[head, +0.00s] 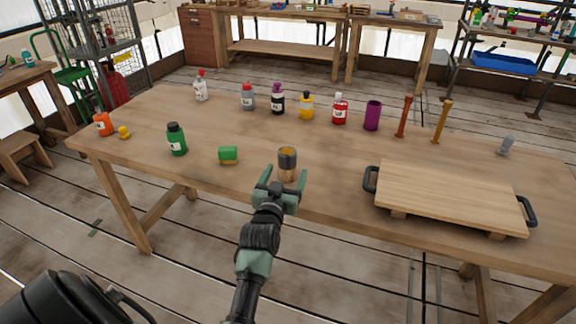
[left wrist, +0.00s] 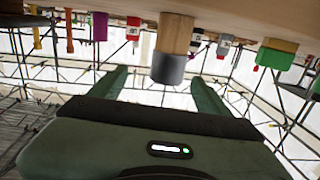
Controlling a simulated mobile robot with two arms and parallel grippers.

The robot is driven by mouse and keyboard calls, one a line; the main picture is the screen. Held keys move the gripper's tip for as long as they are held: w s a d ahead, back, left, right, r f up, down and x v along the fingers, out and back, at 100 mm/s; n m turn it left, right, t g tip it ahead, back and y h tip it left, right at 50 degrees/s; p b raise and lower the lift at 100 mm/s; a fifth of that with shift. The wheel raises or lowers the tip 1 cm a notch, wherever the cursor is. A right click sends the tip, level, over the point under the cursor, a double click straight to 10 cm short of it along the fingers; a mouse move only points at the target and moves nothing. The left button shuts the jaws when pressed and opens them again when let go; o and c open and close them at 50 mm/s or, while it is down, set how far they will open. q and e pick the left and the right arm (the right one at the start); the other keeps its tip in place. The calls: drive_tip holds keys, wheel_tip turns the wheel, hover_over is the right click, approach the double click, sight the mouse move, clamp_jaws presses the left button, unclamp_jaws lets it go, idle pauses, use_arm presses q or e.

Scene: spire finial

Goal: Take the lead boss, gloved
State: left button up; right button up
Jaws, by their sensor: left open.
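A short wooden cylinder with a dark grey upper part (head: 287,163) stands upright near the front edge of the table; it may be the lead boss. In the left wrist view, which is upside down, its grey end (left wrist: 170,68) lies between the lines of my two fingers. My left gripper (head: 284,178) is open and empty, just in front of the cylinder. I see no contact; the exact gap is unclear. A small light grey piece (head: 506,146) stands at the table's far right. I see no glove. My right gripper is not in view.
The wooden table (head: 330,205) holds a green block (head: 228,155) and a green bottle (head: 176,140) left of the cylinder. A board with black handles (head: 450,195) lies to the right. Several bottles, a purple cylinder (head: 372,115) and two upright rods stand behind.

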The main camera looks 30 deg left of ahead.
sight(287, 154)
use_arm(q)
drive_tip(key=x, duration=0.5)
drive_tip(key=a+x, duration=0.1)
drive_tip(key=x, duration=0.2)
drive_tip(key=shift+a+r, duration=0.2)
drive_tip(key=shift+r, duration=0.15)
drive_tip(key=c, duration=1.6)
drive_tip(key=shift+r, duration=0.15)
